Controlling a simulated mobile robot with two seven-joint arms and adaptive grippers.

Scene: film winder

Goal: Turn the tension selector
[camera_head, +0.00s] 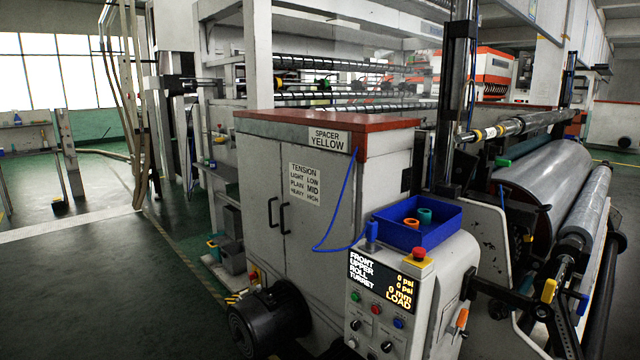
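The control panel (374,325) is on the front of a grey console in the lower middle. It has a green button (356,297), a red button (376,310) and a blue button (398,323). Below them are two small black selector knobs, one on the left (355,324) and one on the right (387,347). Their labels are too small to read, so I cannot tell which is the tension selector. A tension card (305,184) on the cabinet reads light low, plain mid, heavy high. Neither of my grippers is in view.
The display (380,281) reads 0 psi, 0 psi, 0 mm, LOAD. A blue tray (415,238) with orange and teal rings and a red emergency button (419,254) sit atop the console. The spacer card (328,139) reads yellow. Large rollers (540,180) stand right; open floor lies left.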

